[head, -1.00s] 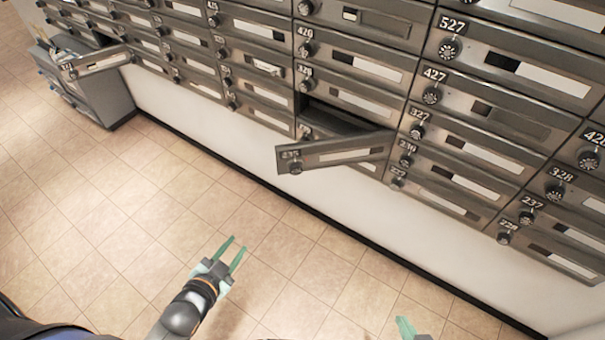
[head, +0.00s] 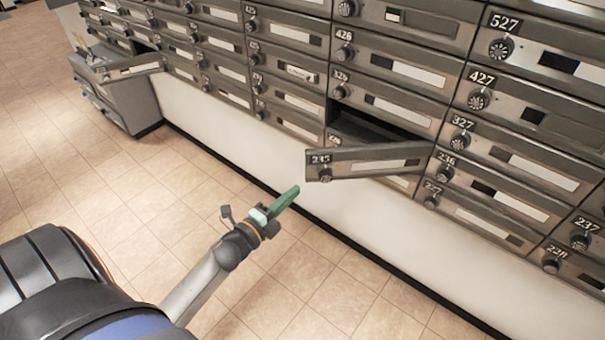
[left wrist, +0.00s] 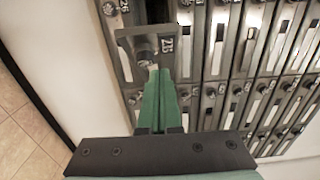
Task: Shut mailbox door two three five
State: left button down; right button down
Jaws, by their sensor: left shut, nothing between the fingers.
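The mailbox door marked 235 (head: 366,162) is swung open, hinged at its right end, with its dial knob at the free left end. The dark compartment opening (head: 372,128) shows behind and above it. My left gripper (head: 287,199) is shut and empty, in front of and a little below the door's knob end. In the left wrist view, the shut green fingers (left wrist: 158,98) point at door 235 (left wrist: 142,52) and overlap its knob end; I cannot tell whether they touch. My right gripper does not show in the present views.
Closed mailbox doors surround the opening, including 427 (head: 510,108). Another door (head: 128,68) hangs open at the far left, above a grey cabinet (head: 128,100). The tiled floor (head: 150,195) below the boxes is clear.

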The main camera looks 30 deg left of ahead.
aim_at(311, 164)
pick_arm(q)
jog(key=shift+w+a+b, duration=0.1)
jog(key=shift+w+a, duration=0.3)
jog(key=shift+w, duration=0.85)
jog(key=shift+w+a+b, duration=0.15)
jog(key=shift+w+a, duration=0.2)
jog(key=shift+w, duration=0.95)
jog(key=shift+w+a+b, duration=0.1)
jog(key=shift+w+a, duration=0.3)
jog(key=shift+w, duration=0.85)
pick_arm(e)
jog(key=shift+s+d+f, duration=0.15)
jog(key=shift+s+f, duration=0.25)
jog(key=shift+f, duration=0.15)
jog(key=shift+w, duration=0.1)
